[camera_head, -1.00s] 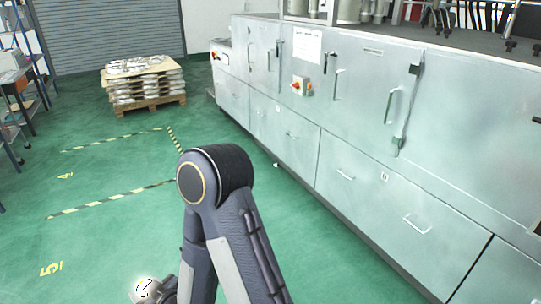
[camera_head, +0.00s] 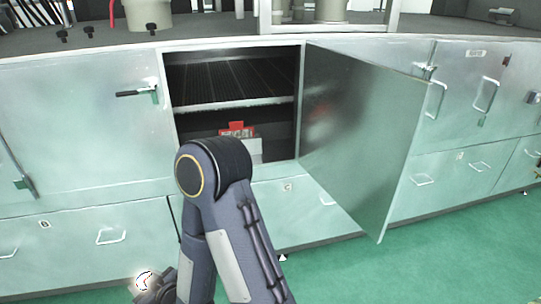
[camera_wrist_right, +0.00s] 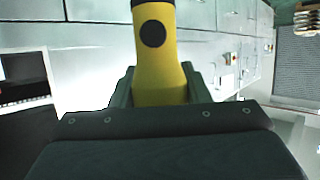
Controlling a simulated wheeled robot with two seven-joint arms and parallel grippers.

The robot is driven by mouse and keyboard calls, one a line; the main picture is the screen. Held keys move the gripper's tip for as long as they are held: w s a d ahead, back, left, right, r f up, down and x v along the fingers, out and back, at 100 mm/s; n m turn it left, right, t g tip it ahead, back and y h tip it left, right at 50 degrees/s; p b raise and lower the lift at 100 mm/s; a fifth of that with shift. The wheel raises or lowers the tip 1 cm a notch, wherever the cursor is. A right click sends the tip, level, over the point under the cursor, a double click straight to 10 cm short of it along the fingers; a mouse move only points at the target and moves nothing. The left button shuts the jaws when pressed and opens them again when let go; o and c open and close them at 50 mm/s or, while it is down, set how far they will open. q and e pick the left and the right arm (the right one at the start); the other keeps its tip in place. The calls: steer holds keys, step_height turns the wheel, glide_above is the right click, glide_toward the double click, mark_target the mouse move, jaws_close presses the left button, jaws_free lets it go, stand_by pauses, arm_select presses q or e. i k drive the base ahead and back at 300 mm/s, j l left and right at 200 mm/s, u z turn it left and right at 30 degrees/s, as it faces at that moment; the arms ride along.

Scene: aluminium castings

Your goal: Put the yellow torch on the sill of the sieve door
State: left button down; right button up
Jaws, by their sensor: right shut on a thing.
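The yellow torch (camera_wrist_right: 158,68), with a black round button and a dark end, stands out ahead in the right wrist view. My right gripper (camera_wrist_right: 160,88) is shut on it, one finger on each side. In the head view my right arm rises at the lower middle; the torch cannot be made out there. An open door (camera_head: 362,140) hangs to the right of a dark square opening in the grey cabinet. The sill (camera_head: 277,163) is the opening's lower edge, partly hidden behind my arm. The arm's elbow is in front of the opening's lower left. My left gripper is not in view.
Inside the opening are a ribbed rack, a light crossbar (camera_head: 238,103) and a red object (camera_head: 237,130). The open door juts out over the green floor (camera_head: 450,255). Closed doors and drawers (camera_head: 85,235) line both sides. Equipment stands on top.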

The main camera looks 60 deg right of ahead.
mark_target(259, 157)
steer(key=i+l+z, duration=0.3)
steer(key=z, duration=0.15)
steer(key=i+l+z, duration=0.5)
steer(key=k+j, duration=0.1)
